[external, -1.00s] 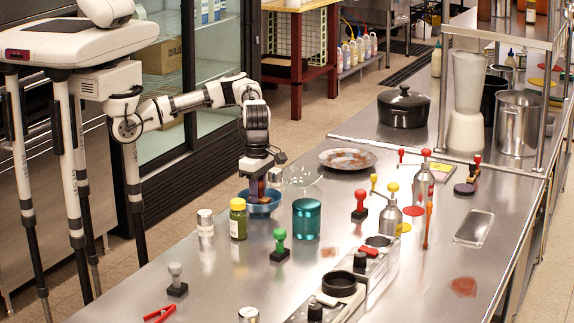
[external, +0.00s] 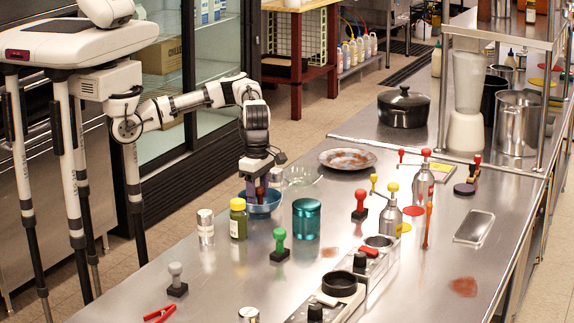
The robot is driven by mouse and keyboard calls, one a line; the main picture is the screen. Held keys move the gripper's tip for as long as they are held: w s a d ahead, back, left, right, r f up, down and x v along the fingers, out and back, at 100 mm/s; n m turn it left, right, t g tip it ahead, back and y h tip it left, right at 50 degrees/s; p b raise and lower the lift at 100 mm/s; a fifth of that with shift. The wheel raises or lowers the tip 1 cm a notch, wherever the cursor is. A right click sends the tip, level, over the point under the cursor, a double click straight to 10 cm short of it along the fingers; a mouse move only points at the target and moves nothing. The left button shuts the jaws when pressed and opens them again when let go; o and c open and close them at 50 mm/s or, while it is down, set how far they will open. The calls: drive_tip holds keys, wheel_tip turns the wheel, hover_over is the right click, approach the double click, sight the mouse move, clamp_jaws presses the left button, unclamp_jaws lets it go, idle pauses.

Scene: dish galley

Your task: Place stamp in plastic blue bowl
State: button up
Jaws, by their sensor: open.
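My gripper (external: 261,189) points down over the blue bowl (external: 265,209), with its fingertips at or inside the rim. It is open. A small brownish-orange shape shows between the fingers; I cannot tell whether it is a stamp. The bowl's inside is mostly hidden. Several stamps stand upright on the steel counter: a green one (external: 279,243) to the right of the bowl and nearer the camera, a grey one (external: 176,278) at the front left, a red one (external: 360,205) at the middle, and a red-topped brown one (external: 474,168) farther back.
Close around the bowl are a yellow-green jar (external: 238,219), a silver can (external: 205,228), a teal canister (external: 306,219) and a clear glass bowl (external: 300,175). A plate (external: 347,159) lies behind. Red-handled pliers (external: 160,314) lie at the front left.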

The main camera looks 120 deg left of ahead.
sight(258, 188)
wheel_tip(258, 188, up, 7)
drive_tip(key=p, duration=0.7)
drive_tip(key=shift+r, duration=0.1)
